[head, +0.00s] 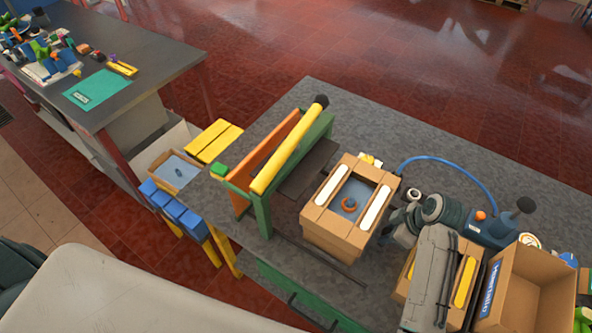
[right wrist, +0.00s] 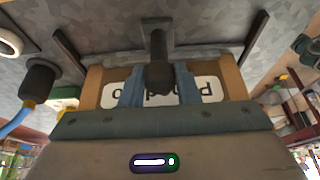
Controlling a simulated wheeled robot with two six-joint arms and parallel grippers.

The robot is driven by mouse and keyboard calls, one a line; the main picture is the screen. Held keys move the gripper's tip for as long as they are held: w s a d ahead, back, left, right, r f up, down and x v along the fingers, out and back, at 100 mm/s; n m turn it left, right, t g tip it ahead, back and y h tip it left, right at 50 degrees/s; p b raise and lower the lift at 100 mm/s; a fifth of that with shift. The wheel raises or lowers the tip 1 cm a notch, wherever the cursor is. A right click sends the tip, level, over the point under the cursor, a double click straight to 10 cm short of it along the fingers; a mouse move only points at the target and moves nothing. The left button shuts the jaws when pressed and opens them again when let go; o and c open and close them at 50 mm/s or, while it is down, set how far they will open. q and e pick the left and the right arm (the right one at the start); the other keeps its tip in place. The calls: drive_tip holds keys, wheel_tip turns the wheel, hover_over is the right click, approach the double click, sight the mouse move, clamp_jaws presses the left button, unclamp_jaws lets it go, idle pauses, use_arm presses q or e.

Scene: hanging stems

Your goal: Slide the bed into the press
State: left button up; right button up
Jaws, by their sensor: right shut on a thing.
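The bed (head: 330,238) looks like a tan block with two white strips and a grey-blue recess holding an orange ring. It sits on the grey bench, right of the press and apart from its uprights. The press (head: 262,215) has a green frame, an orange panel and a slanting yellow bar with a black end. My right gripper (head: 389,232) is at the bed's right side. In the right wrist view its blue fingers (right wrist: 158,88) are closed around a black handle (right wrist: 157,60) in front of a tan, white-labelled face (right wrist: 233,78). My left gripper is out of view.
Dark rails (head: 320,262) run along the bench beside the bed. A blue hose (head: 450,163) leads to a blue device (head: 490,228) at right. An open cardboard box (head: 530,290) stands right of my arm. Yellow and blue blocks lie left of the press.

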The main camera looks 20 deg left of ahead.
drive_tip(key=shift+w+a, duration=0.15)
drive_tip(key=shift+a, duration=0.5)
